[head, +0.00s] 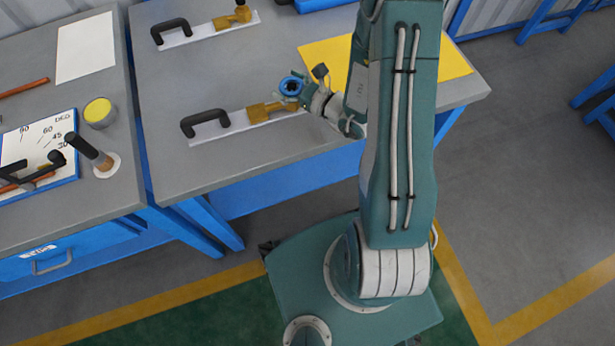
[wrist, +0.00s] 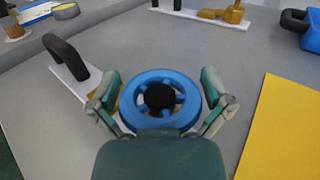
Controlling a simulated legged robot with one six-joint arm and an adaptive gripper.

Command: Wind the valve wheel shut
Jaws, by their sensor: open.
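The blue valve wheel (wrist: 160,99) has a black hub and sits between the spread fingers of my gripper (wrist: 162,98) in the wrist view. In the head view the wheel (head: 291,86) is small, at the end of my arm, above the bench's near side. My gripper (head: 298,88) is open, with one finger on each side of the rim; I cannot tell whether they touch it. A brass valve body (head: 266,111) on a white plate (head: 236,125) with a black curved handle (head: 205,122) lies beside and below it. My gripper hides the wheel's lower part and its stem.
A second brass fitting (head: 232,17) on a white plate with a black handle stands farther back. A yellow sheet (head: 450,62) lies at right. The left bench holds a dial board (head: 38,150), a yellow-topped tin (head: 99,112) and a black-handled tool (head: 90,152). Bare grey bench lies between.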

